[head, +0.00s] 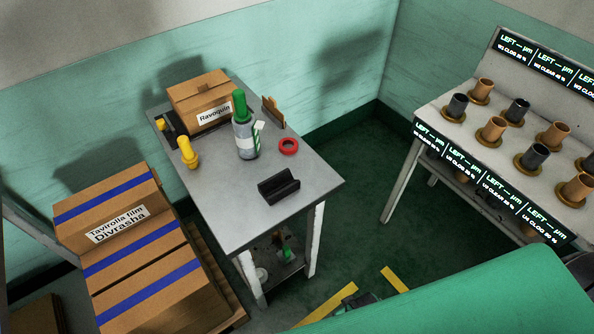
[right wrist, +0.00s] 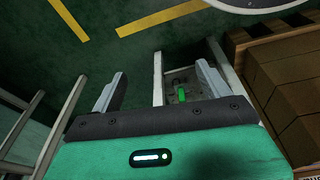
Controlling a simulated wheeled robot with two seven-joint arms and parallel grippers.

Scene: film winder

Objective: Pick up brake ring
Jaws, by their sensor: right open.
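The brake ring appears to be the small red ring (head: 288,146) lying flat on the grey table (head: 235,211), near its right edge in the head view. Nothing touches it. My right gripper (right wrist: 160,84) shows in the right wrist view with its two fingers wide apart and nothing between them. It points toward the floor and the underside of a table, away from the ring, which is not in that view. My left gripper is in neither view.
Near the ring stand a green-capped bottle (head: 246,136), a black cradle block (head: 278,187), a yellow object (head: 187,152) and a carton (head: 201,99). Large film boxes (head: 137,259) are at left, a spool rack (head: 447,128) at right. The table's front is clear.

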